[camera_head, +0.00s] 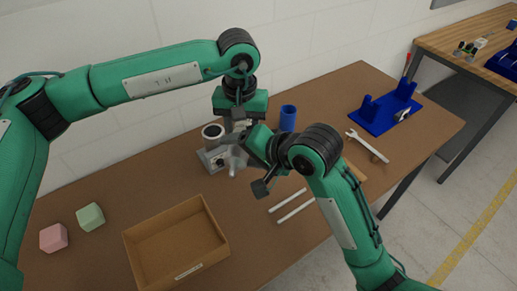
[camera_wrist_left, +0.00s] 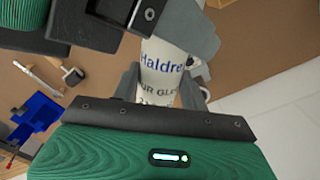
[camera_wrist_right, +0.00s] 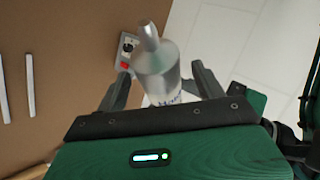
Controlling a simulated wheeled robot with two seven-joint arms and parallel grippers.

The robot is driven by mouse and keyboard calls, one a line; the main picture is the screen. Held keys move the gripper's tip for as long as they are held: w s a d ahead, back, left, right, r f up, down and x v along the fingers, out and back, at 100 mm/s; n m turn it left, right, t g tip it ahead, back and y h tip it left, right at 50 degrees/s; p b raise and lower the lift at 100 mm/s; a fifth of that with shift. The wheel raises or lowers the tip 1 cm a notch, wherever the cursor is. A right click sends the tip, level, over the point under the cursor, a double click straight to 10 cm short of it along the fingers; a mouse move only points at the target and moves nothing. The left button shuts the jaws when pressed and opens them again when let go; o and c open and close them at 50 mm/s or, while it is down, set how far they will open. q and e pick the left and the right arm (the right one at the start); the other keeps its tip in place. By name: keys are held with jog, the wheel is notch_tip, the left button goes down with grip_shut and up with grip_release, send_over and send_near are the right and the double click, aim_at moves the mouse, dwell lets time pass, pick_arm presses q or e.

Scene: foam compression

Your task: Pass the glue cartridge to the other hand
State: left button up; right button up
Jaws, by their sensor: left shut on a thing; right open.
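The glue cartridge (camera_wrist_left: 162,68) is a pale cylinder with blue "Haldre" lettering in the left wrist view. My left gripper (camera_head: 238,124) is shut on it and holds it above the table. In the right wrist view the cartridge's silver end and nozzle (camera_wrist_right: 155,58) show between the fingers of my right gripper (camera_wrist_right: 163,88). That gripper is open around the cartridge; I cannot tell whether a finger touches it. In the head view the two grippers are close together and largely hide the cartridge.
A grey device (camera_head: 213,158) stands just behind the grippers. A blue cup (camera_head: 288,118), white rods (camera_head: 290,207), a wrench (camera_head: 368,147) and a blue stand (camera_head: 375,122) are to the right. An open cardboard box (camera_head: 136,256), a pink block (camera_head: 53,238) and a green block (camera_head: 90,217) are at the left.

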jog(key=shift+x, duration=1.05)
jog(key=c, duration=1.3)
pick_arm(q)
jog(key=o, duration=1.3)
jog(key=shift+r, duration=0.1)
